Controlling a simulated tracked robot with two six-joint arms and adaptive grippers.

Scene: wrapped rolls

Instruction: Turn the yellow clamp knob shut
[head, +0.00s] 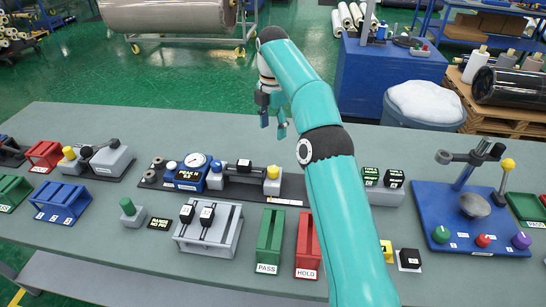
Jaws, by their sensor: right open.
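A yellow knob (273,173) sits on top of a pale block at the right end of the gauge fixture (188,178) in the middle of the table. Another yellow knob (69,153) is on a grey fixture at the far left. I cannot tell from the picture which one is the clamp knob, or how far either is turned. My right gripper (273,123) is open and empty, fingers pointing down. In the picture it is above the middle fixture's yellow knob and apart from it. My left gripper is not in view.
A yellow-topped lever (508,164) stands on the blue stand (470,235) at the right. Green PASS (269,240) and red HOLD (307,245) bins are at the front, beside a grey rack (208,228). The table's back strip (190,125) is clear. My right arm hides part of the table.

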